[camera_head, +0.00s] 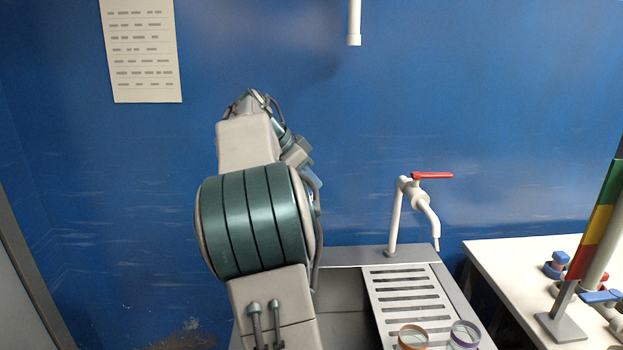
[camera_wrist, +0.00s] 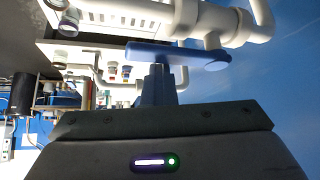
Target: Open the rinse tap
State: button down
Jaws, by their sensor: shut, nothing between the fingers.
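A white tap (camera_head: 397,215) with a red lever (camera_head: 432,175) stands at the back of the sink unit in the head view. Its spout bends down over the slatted drainer. In the wrist view a blue lever (camera_wrist: 190,54) sits on a thick white pipe (camera_wrist: 160,14). My gripper (camera_wrist: 159,72) is shut and empty, its fingertips right at the blue lever's underside in the picture; I cannot tell whether they touch. In the head view my arm hides the gripper, and no blue-levered tap shows clearly there. I cannot tell which lever is the rinse tap's.
A white table (camera_head: 510,262) with blue-handled fittings is on the right. A white pipe (camera_head: 354,22) hangs from above. The blue wall is close behind.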

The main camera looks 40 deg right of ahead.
jog(key=shift+w+d+p, duration=0.1)
jog(key=shift+w+p, duration=0.4)
jog(key=shift+w, duration=0.15)
jog(key=shift+w+d, duration=0.1)
jog(key=shift+w, duration=0.05)
jog(key=shift+s+d+f, duration=0.1)
jog(key=shift+s+d, duration=0.15)
jog(key=shift+d, duration=0.15)
notch_tip(320, 180, up, 8)
jog(key=w+a, duration=0.1)
jog(key=a, duration=0.1)
jog(key=shift+w+a+p, duration=0.2)
jog(key=shift+p, duration=0.2)
